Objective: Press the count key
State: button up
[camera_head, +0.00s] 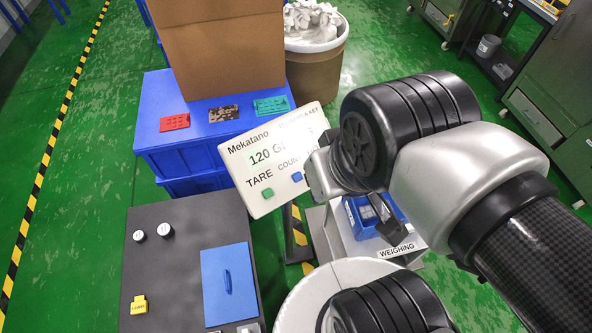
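A white scale panel (245,168) stands tilted in the middle of the head view. It is marked Mekatano, its display begins with 120 G, and the labels TARE and COUNT show below. A green key (267,193) sits under TARE and a blue key (297,176) sits under COUNT. My gripper (318,172) is at the panel's right edge, just right of the blue key. It covers the right part of the panel and part of the writing. I cannot tell whether it touches the panel, and its fingers are too hidden to show open or shut.
A dark bench (185,285) with a blue plate (229,285), two white knobs and a yellow piece is at lower left. Blue crates (175,150) bear a cardboard box (222,50). A brown drum (315,75) stands behind. A WEIGHING stand (330,240) is below my arm.

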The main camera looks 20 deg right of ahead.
aim_at(297, 176)
jog(key=k+j+u, duration=0.2)
jog(key=k+u, duration=0.2)
jog(key=k+j+u, duration=0.4)
jog(key=l, duration=0.1)
